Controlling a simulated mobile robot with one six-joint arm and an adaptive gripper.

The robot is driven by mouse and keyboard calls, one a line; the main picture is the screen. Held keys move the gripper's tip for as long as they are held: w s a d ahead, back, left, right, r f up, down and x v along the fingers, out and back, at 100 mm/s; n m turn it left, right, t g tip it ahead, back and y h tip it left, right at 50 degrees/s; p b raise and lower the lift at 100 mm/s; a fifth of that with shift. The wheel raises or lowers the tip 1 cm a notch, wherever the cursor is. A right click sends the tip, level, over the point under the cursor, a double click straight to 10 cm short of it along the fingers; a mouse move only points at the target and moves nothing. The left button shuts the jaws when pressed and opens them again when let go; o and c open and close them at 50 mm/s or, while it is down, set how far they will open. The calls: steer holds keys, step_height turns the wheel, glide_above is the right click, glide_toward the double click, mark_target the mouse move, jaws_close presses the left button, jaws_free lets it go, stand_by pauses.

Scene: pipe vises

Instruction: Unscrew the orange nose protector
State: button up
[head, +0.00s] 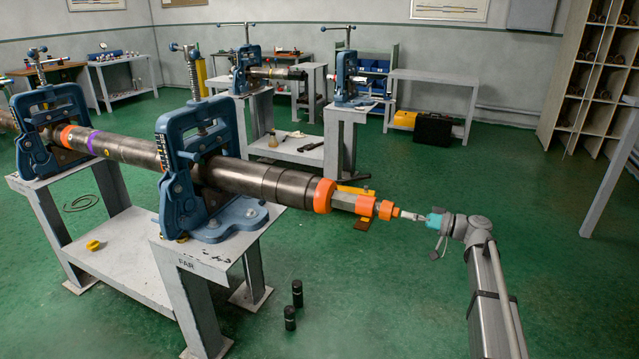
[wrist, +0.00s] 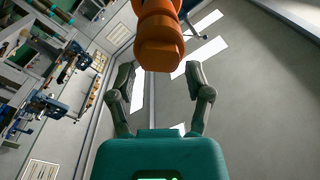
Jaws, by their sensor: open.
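The orange nose protector (head: 386,210) is on the near right end of a long dark pipe (head: 255,180). It is stepped, with a narrower tip towards my gripper. My gripper (head: 403,213) is in line with this tip, just to its right. In the wrist view, the protector (wrist: 159,45) hangs in from the top, its blunt end between the two spread fingertips of my gripper (wrist: 159,73). A gap shows on each side, and neither finger appears to touch it. I cannot tell how far the tip reaches between the fingers.
Blue vises (head: 200,165) on grey stands hold the pipe. A wider orange ring (head: 323,196) sits behind the nose section. Two black cylinders (head: 297,293) stand on the green floor below. More benches (head: 435,85) line the back. The floor at right is mostly clear.

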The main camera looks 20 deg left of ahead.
steer(key=shift+m+t, duration=0.3)
steer(key=shift+m, duration=5.2)
steer(key=shift+s+m, duration=0.1)
steer(key=shift+m, duration=3.7)
steer(key=shift+a, duration=0.15)
steer(key=shift+a, duration=0.95)
